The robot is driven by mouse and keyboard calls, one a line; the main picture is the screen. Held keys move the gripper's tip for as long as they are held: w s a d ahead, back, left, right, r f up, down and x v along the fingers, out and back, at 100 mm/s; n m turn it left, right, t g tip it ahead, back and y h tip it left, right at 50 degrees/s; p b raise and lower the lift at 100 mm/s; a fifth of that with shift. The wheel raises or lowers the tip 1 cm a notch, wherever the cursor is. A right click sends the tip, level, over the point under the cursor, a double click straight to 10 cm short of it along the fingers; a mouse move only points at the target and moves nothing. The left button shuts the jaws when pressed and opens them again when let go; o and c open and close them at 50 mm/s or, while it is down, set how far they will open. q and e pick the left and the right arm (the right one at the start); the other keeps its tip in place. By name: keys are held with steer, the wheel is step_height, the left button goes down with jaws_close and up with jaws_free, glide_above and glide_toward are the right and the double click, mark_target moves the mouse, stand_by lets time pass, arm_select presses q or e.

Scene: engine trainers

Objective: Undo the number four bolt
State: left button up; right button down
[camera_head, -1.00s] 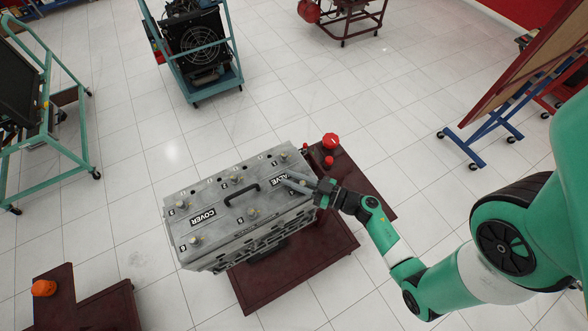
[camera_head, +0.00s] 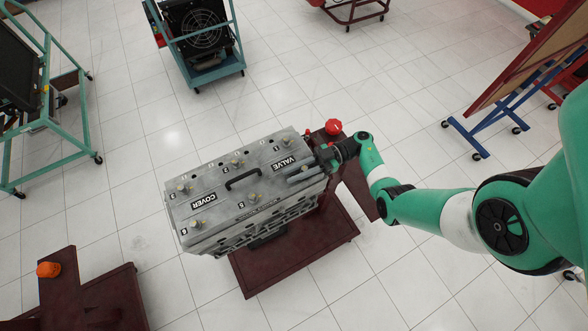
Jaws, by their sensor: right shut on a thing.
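The engine block (camera_head: 290,222) has a grey valve cover (camera_head: 215,185) on top, with a black handle and several brass-coloured bolts beside small number labels. My right gripper (camera_head: 322,164) is at the cover's right edge, shut on a grey bar-like tool (camera_head: 302,177). The tool reaches left over the cover's front right corner, beside the VALVE label. A bolt (camera_head: 305,168) shows close to the tool; its number is not readable. Whether the tool sits around that bolt cannot be told. My left gripper is not in view.
The block rests on a dark red stand (camera_head: 262,275) with a red knob (camera_head: 333,127) behind. Another dark red stand with an orange knob (camera_head: 48,270) is at lower left. Teal carts (camera_head: 200,75) and a blue-legged board (camera_head: 480,130) stand farther off. Tiled floor lies between.

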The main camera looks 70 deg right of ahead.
steer(key=shift+s+a+r+n+g+y+b, duration=0.1)
steer(key=shift+n+g+y+b, duration=0.15)
steer(key=shift+n+g+y, duration=0.15)
steer(key=shift+s+n+g+y+b, duration=0.1)
steer(key=shift+n+g+y+b, duration=0.2)
steer(key=shift+n+g, duration=0.15)
steer(key=shift+r, duration=0.1)
steer(key=c, duration=0.7)
jaws_free()
steer(key=shift+c, duration=0.2)
